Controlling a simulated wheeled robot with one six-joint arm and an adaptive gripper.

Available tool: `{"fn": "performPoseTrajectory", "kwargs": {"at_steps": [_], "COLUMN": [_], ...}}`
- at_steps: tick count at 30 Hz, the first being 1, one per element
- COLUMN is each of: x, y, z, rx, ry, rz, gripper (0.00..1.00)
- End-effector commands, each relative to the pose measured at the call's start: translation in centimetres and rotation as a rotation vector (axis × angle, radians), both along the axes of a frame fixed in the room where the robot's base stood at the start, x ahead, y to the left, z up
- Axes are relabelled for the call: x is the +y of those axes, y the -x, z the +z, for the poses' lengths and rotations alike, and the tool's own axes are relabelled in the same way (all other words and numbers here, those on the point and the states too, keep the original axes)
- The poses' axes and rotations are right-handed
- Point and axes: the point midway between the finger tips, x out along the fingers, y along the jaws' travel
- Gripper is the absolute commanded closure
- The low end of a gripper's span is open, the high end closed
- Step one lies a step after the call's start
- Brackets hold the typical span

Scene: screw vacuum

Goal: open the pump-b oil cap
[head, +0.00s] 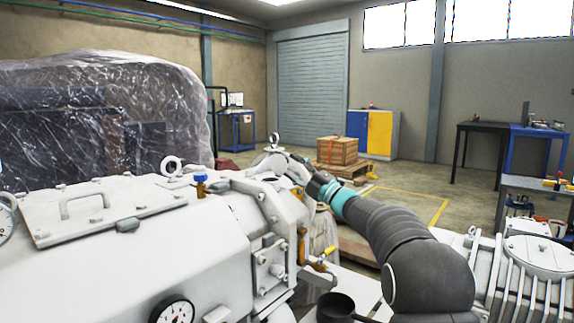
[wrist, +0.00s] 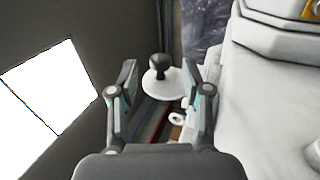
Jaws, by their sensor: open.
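In the wrist view a black round knob (wrist: 159,61) stands on a pale round disc (wrist: 160,84). It looks like the oil cap, but no label shows. My gripper (wrist: 161,69) is open, one finger on each side of the knob in the picture. Gaps show on both sides, and I cannot tell how far beyond the fingertips the knob is. In the head view my arm reaches over the far end of a big white pump (head: 150,245). The gripper's fingers and the knob cannot be made out there.
A dark cup (head: 336,307) is at the front. Plastic-wrapped machinery (head: 100,120) stands left; a wooden crate (head: 337,150) sits beyond. Open floor lies right of it.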

Motion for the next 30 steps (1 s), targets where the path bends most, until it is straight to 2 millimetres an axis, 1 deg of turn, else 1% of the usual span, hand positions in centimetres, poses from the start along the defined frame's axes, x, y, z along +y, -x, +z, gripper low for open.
{"fn": "performPoseTrajectory", "kwargs": {"at_steps": [1, 6, 12, 18, 30], "x": [-0.9, -3.3, -5.5, -6.4, -6.5], "y": [0.6, 2.6, 4.4, 5.2, 5.1], "z": [-0.4, -1.7, -2.9, -3.4, -3.6], "rx": [0.003, 0.002, 0.001, 0.0, 0.018], "ry": [-0.001, 0.0, -0.001, 0.0, -0.009], "rz": [-0.003, -0.001, 0.0, 0.001, 0.003], "gripper": [0.52, 0.52, 0.52, 0.52, 0.52]}}
